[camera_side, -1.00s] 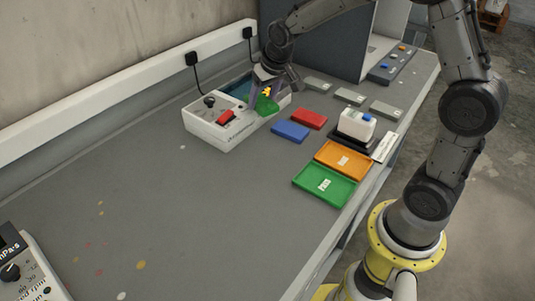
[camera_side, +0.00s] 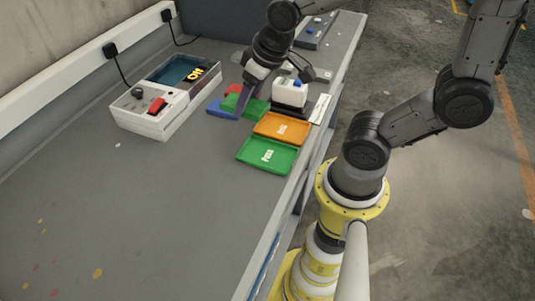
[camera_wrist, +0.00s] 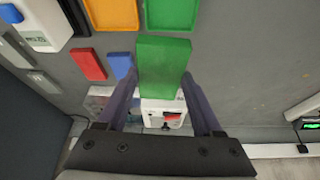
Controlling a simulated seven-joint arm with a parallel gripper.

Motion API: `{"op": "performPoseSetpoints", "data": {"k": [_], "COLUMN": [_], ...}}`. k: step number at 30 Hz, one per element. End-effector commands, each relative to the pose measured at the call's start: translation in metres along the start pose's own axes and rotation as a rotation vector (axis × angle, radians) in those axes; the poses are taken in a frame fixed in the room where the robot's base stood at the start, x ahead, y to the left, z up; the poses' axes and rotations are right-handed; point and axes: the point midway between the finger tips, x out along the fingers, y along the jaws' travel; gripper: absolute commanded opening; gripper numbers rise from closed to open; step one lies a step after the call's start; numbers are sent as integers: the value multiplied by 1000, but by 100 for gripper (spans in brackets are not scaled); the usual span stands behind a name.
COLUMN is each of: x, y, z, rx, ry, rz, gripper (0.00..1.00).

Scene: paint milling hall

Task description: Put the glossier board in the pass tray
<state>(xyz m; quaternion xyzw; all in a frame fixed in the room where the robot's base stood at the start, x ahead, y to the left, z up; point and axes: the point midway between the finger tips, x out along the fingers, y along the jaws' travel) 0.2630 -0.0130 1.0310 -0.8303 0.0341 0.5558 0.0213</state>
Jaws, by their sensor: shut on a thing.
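My gripper (camera_side: 243,103) is shut on a green board (camera_side: 250,106) and holds it over the bench, just behind the orange tray. The green board (camera_wrist: 164,62) lies between both fingers (camera_wrist: 160,88) in the wrist view. The pass tray (camera_side: 266,156) is green, labelled PASS, and looks empty; part of it shows at the top of the wrist view (camera_wrist: 172,14). A blue board (camera_side: 217,108) and a red board (camera_side: 233,88) lie on the bench, partly hidden by the held board and gripper. I cannot judge which board is glossier.
An empty orange tray (camera_side: 283,128) adjoins the pass tray. A white meter (camera_side: 152,122) with a lit yellow display stands left. The bench's near left is clear.

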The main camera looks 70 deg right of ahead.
Motion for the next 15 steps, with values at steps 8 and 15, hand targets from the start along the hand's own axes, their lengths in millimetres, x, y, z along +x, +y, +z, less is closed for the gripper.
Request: {"op": "performPoseSetpoints", "data": {"k": [8, 15], "x": [-7, 5], "y": [-7, -8], "z": [52, 70], "rx": [-60, -75], "ry": [4, -1], "rz": [-27, -33], "gripper": [3, 3]}}
